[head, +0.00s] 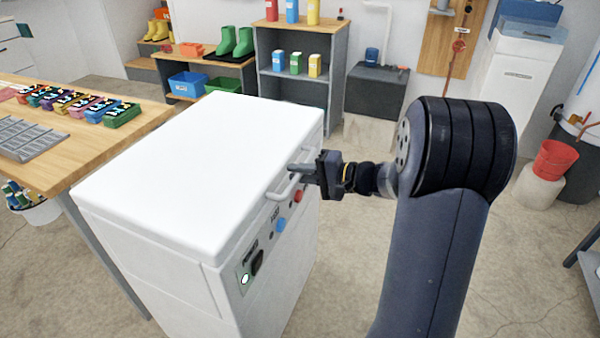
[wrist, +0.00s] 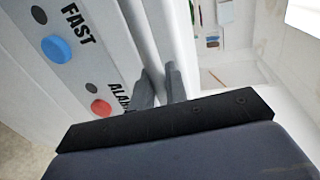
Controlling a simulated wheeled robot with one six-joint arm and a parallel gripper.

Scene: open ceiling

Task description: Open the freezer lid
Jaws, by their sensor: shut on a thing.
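The white chest freezer (head: 150,265) stands in the middle of the head view with its flat white lid (head: 205,165) lying closed on top. A pale bar handle (head: 277,192) sticks out from the lid's front edge. My gripper (head: 297,172) comes from the right and is shut on the handle near its far end. In the wrist view the two grey fingers (wrist: 160,87) are on either side of the pale handle bar (wrist: 148,40). The freezer's front panel (wrist: 75,50) shows a blue button, a red button and the words FAST and ALARM.
A wooden table (head: 60,165) with several colourful items and a grey tray (head: 28,140) stands close on the freezer's left. A shelf (head: 300,87) with bottles and boxes is behind. A red bucket (head: 556,160) stands at far right.

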